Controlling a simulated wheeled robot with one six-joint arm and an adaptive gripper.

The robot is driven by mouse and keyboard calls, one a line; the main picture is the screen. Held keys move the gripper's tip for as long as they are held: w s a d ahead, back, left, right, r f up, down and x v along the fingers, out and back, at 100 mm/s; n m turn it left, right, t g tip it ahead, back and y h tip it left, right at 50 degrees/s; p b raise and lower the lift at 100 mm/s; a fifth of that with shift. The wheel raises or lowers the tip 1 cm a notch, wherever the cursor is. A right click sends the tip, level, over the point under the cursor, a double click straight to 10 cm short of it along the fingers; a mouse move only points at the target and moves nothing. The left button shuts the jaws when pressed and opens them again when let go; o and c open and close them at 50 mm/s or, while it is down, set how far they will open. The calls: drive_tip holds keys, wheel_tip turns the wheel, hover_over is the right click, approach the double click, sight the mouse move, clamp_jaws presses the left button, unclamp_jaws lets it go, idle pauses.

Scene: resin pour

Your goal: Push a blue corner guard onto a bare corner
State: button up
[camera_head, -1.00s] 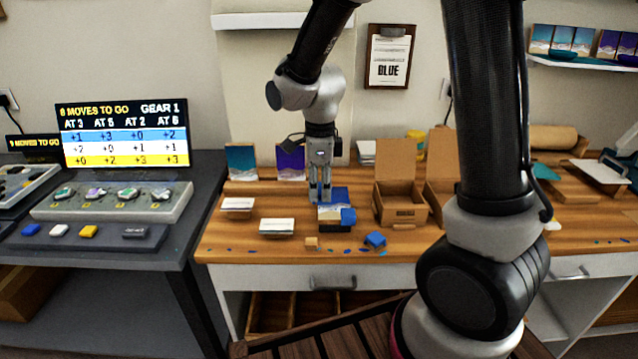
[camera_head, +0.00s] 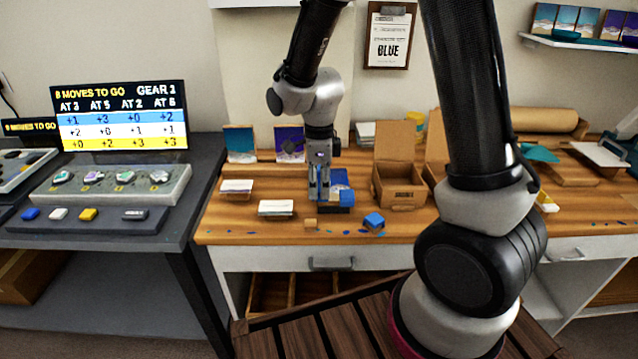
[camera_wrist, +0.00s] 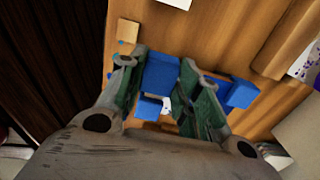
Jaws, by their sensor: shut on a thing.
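My gripper (camera_head: 319,192) points down at the left side of a small panel (camera_head: 341,181) with a blue face, on the wooden bench. In the wrist view my fingers (camera_wrist: 172,85) are shut on a blue corner guard (camera_wrist: 160,72). Another blue piece (camera_head: 347,198) is at the panel's front right corner. The wrist view shows blue pieces below (camera_wrist: 150,108) and right (camera_wrist: 240,94) of the held guard. A loose blue guard (camera_head: 374,221) lies nearer the front edge. My fingers hide much of the panel, and I cannot tell whether the held guard touches a corner.
A small wooden block (camera_head: 310,223) and blue scraps lie near the bench's front edge. White card stacks (camera_head: 276,208) lie to the left. An open cardboard box (camera_head: 400,186) stands to the right. Two painted panels (camera_head: 240,143) lean at the back.

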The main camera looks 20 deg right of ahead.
drive_tip(key=shift+f, duration=0.15)
idle(0.4)
drive_tip(key=shift+f, duration=0.35)
drive_tip(key=shift+f, duration=0.35)
idle(0.3)
drive_tip(key=shift+w+d+f, duration=0.1)
drive_tip(key=shift+d+f, duration=0.05)
drive_tip(key=shift+d, duration=0.05)
idle(0.3)
drive_tip(key=o, duration=0.8)
drive_tip(key=shift+r, duration=4.05)
